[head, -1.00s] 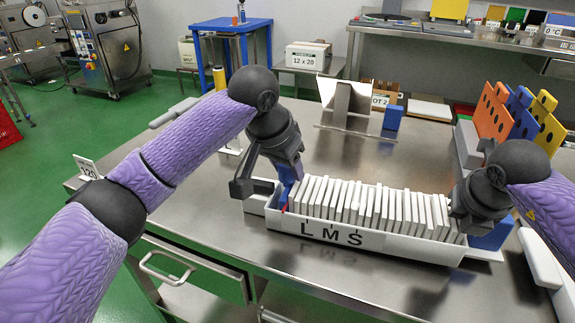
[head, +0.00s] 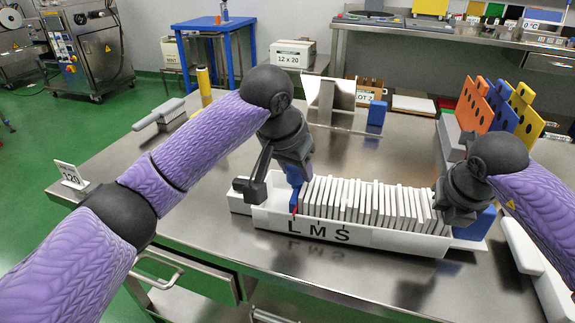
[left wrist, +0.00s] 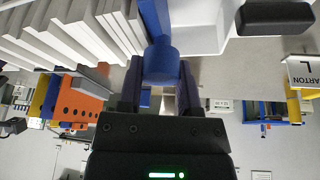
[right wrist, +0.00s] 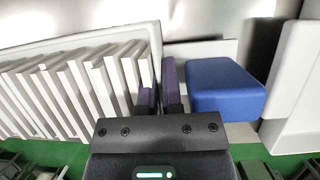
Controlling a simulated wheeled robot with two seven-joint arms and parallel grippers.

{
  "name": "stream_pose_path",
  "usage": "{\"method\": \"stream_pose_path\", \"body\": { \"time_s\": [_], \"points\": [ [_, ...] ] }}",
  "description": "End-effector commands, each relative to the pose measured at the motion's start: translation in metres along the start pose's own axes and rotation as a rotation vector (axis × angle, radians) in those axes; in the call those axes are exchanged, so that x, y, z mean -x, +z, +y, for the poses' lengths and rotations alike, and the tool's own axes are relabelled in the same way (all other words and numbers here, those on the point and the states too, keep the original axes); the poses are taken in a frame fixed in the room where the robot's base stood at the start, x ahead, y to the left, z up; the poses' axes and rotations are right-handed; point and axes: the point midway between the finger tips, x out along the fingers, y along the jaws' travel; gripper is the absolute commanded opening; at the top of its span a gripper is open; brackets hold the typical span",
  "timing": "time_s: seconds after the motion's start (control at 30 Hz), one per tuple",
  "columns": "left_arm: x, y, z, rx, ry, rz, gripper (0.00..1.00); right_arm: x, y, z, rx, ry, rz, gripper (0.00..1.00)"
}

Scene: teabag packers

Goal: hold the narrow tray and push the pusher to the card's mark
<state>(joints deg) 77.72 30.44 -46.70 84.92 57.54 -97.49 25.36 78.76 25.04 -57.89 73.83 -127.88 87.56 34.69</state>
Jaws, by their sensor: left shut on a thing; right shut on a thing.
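The narrow white tray (head: 385,238) lies along the table's front, its front wall lettered L, M, S. It holds a row of upright white packets (head: 370,205). The blue pusher (head: 294,178) stands at the left end of the row, its red pointer (head: 293,202) just above the letter L. My left gripper (head: 288,160) is shut on the pusher's blue knob (left wrist: 161,62). My right gripper (head: 455,205) is shut at the tray's right end, apparently on its end wall (right wrist: 157,50); the exact contact is hidden. A partly hidden card (left wrist: 303,75) in the left wrist view reads "ARTON L".
A blue block (right wrist: 225,88) sits just beyond the tray's right end. Orange, blue and yellow boards (head: 475,103) stand back right. A metal stand (head: 335,98) is behind the tray. Bare table lies between.

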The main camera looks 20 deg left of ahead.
Motion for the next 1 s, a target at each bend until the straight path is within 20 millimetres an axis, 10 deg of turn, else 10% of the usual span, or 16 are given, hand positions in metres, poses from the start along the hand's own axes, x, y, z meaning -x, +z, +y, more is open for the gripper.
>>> {"method": "stream_pose_path", "body": {
  "time_s": [0.07,0.1,0.27,0.6,1.0],
  "points": [
    [0.0,0.0,0.001,-0.003,0.002,0.0,0.0,0.001,0.001,0.001,0.0,0.003,-0.002,0.0],
    [0.0,0.0,0.001,-0.003,0.002,0.0,0.46,0.001,0.001,0.001,0.0,0.003,-0.002,0.0],
    [0.0,0.0,0.0,-0.003,0.002,0.0,0.8,0.001,0.001,0.001,0.0,0.003,-0.002,0.0],
    [0.007,-0.001,0.0,-0.002,0.001,0.002,0.8,0.001,0.001,0.0,-0.001,0.002,-0.002,0.0],
    [0.106,-0.001,-0.001,-0.002,0.0,0.003,0.8,0.001,0.001,0.0,-0.001,0.002,-0.002,0.0]
  ]
}}
